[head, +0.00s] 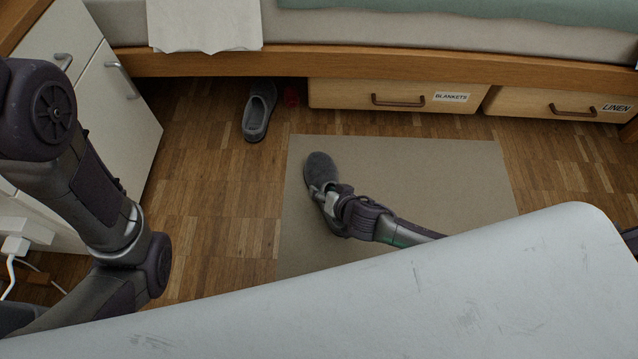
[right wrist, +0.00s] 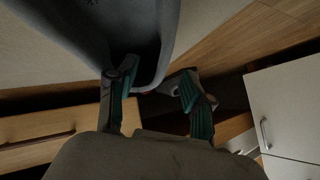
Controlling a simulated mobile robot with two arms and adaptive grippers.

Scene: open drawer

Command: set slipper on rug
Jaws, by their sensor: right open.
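One grey slipper (head: 321,166) is at the left part of the beige rug (head: 430,180), its toe toward the bed. My right gripper (head: 328,191) is at the slipper's near end and hides part of it. In the right wrist view, the slipper (right wrist: 140,35) is large and close, its rounded edge between the open fingers (right wrist: 158,78); I cannot tell whether a finger touches it. A second grey slipper (head: 259,112) lies on the wooden floor by the bed, left of the rug. My left arm shows at the left, but its gripper is out of view.
Drawers labelled BLANKETS (head: 395,96) and LINEN (head: 555,103) sit under the bed (head: 300,62). A white cabinet (head: 115,100) stands at the left. The rug's right part is bare.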

